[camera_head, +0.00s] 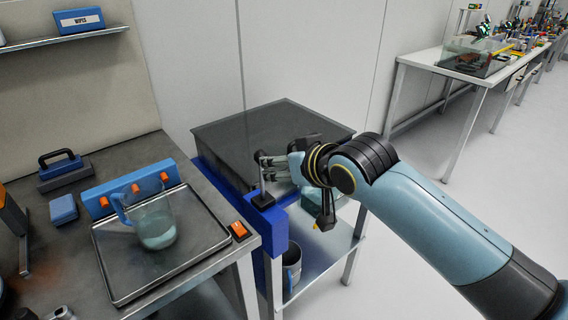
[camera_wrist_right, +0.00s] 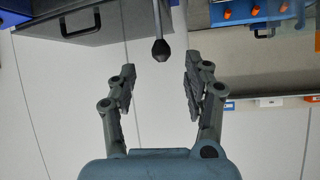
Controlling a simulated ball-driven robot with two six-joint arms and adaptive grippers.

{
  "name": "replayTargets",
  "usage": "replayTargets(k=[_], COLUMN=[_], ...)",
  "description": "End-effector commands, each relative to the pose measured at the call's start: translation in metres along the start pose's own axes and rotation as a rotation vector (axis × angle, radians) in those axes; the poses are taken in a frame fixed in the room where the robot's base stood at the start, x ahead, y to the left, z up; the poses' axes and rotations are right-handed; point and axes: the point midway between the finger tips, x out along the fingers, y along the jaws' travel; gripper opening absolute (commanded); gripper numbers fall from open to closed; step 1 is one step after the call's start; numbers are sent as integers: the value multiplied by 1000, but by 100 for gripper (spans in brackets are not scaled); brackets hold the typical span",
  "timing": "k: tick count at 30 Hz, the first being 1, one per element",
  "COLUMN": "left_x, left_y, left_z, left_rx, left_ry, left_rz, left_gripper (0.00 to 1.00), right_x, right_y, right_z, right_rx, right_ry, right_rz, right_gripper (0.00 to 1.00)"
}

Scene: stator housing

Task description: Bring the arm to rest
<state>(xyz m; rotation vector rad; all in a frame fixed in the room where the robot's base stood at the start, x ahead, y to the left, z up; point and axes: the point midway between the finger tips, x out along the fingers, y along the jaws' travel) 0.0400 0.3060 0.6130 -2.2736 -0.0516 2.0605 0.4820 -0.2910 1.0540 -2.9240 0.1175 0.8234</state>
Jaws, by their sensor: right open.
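My right arm comes in from the right in the head view. Its gripper (camera_head: 274,167) is beside a thin upright lever (camera_head: 262,184) on a black base on the blue frame. In the right wrist view the gripper (camera_wrist_right: 160,82) is open and empty, its two fingers well apart. The lever's dark knob (camera_wrist_right: 161,49) shows just beyond the fingertips, between their lines, with no contact visible. My left gripper is not in view.
A dark grey box (camera_head: 265,125) stands behind the gripper. A glass jug (camera_head: 154,225) stands on a metal tray (camera_head: 125,285) on the left bench. A mug (camera_head: 291,267) is on the lower shelf. Open floor (camera_head: 425,170) lies right of the cart.

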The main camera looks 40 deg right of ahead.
Motion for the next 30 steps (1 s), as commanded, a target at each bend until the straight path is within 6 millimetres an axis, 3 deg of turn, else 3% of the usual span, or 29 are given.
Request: replayTargets(k=[15,17,19,23,27,30], left_x=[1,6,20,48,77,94], left_y=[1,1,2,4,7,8], left_z=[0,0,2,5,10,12], left_rx=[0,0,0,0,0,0], left_ry=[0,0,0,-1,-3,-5], left_rz=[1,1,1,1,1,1], left_gripper=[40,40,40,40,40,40], right_x=[1,3,10,39,68,79], right_y=[0,0,2,13,32,45], right_z=[1,7,26,106,221,303], right_rx=[0,0,3,13,11,0], right_ry=[0,-3,-14,-124,-275,-377], right_rz=[0,0,1,24,56,74], right_gripper=[51,51,51,51,51,51])
